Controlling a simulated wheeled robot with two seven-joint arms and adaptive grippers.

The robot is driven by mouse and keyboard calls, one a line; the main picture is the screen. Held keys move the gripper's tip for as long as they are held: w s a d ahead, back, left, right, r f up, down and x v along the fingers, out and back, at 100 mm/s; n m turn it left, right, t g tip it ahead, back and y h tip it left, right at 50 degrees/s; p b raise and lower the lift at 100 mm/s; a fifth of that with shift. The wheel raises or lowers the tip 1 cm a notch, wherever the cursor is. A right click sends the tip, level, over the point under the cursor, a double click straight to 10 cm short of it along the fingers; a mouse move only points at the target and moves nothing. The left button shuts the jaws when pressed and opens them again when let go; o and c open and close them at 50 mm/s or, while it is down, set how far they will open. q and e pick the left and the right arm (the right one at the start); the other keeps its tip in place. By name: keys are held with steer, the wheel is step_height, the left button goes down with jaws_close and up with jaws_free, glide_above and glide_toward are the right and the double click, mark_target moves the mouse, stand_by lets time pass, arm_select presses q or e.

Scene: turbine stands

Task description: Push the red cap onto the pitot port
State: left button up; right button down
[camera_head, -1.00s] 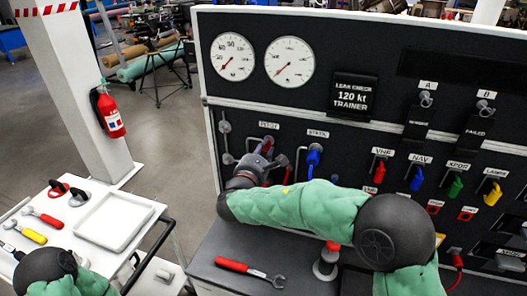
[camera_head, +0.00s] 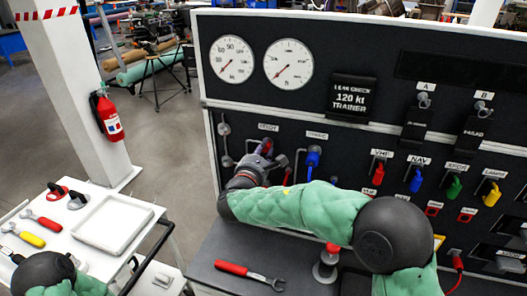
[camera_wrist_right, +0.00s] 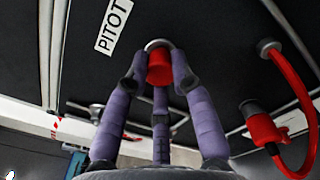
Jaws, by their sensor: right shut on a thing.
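The red cap (camera_wrist_right: 160,68) sits between the three purple fingers of my right gripper (camera_wrist_right: 158,76) in the right wrist view. The fingers are shut on it. The cap is lined up with the metal ring of the pitot port (camera_wrist_right: 158,44) and appears to meet it; I cannot tell how far it is seated. The PITOT label (camera_wrist_right: 113,25) is beside the port. In the head view my right gripper (camera_head: 262,152) is at the panel under the PITOT label and largely hides the cap and port. My left gripper is out of view; only part of that arm shows.
A blue fitting (camera_head: 313,157) is on the panel to the right. A red hose (camera_wrist_right: 298,85) with a red fitting (camera_wrist_right: 262,122) hangs beside the gripper. A red-handled wrench (camera_head: 250,273) lies on the grey bench top. A white cart with a tray (camera_head: 112,223) stands at left.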

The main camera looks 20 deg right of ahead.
steer(key=shift+w+d+r, duration=0.15)
steer(key=shift+d+r, duration=0.1)
steer(key=shift+r, duration=0.15)
steer(key=c, duration=1.3)
jaws_free()
steer(key=o, duration=0.3)
steer(key=shift+w+d+f, duration=0.15)
steer(key=shift+w+f, duration=0.05)
steer(key=shift+w, duration=0.05)
steer(key=shift+w+f, duration=0.1)
steer(key=shift+o, duration=0.9)
steer(key=shift+s, duration=0.2)
steer(key=v, duration=0.7)
steer(key=shift+b, duration=0.4)
steer(key=shift+f, duration=0.15)
